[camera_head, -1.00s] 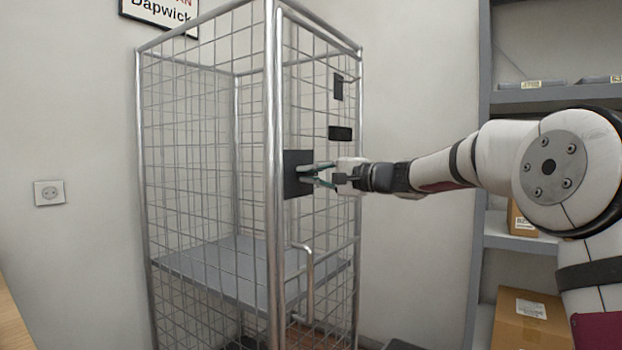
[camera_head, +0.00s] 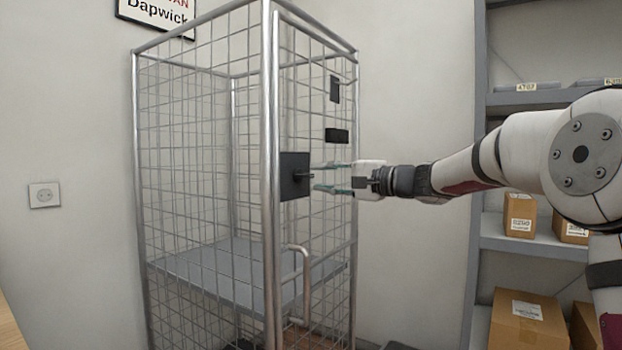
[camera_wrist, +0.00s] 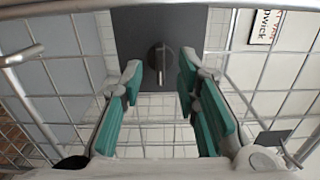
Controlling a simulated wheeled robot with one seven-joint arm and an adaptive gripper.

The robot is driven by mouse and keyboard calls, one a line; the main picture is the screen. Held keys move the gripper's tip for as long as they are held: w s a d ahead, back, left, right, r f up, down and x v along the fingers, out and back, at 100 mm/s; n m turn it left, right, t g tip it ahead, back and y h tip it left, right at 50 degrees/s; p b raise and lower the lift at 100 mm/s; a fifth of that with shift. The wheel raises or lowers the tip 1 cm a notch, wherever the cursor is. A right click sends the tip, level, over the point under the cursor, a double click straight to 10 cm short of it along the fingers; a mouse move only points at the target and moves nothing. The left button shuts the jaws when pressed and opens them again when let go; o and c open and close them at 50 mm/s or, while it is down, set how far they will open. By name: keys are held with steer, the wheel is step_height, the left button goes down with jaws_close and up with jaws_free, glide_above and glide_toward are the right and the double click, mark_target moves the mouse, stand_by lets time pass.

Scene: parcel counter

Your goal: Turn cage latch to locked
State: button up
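The cage latch is a dark square plate (camera_head: 295,186) on the front of the wire cage (camera_head: 271,230), with a small knob (camera_head: 304,177) sticking out. In the wrist view the plate (camera_wrist: 190,30) is straight ahead, and the round dark knob (camera_wrist: 160,58) has a grey bar lying roughly upright in the picture. My gripper (camera_head: 322,177) is to the right of the knob in the head view, its green-padded fingers spread and empty. In the wrist view the gripper (camera_wrist: 160,78) frames the knob between its fingertips without touching it. No lock marking can be read.
A bent metal handle (camera_head: 304,275) is on the cage below the latch, and two small dark plates (camera_head: 337,135) are above it. A grey shelf rack (camera_head: 515,240) with cardboard boxes (camera_head: 528,318) stands at the right. A sign (camera_head: 157,14) hangs on the wall.

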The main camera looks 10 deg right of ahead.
steer(key=v, duration=0.7)
steer(key=shift+s+a, duration=0.1)
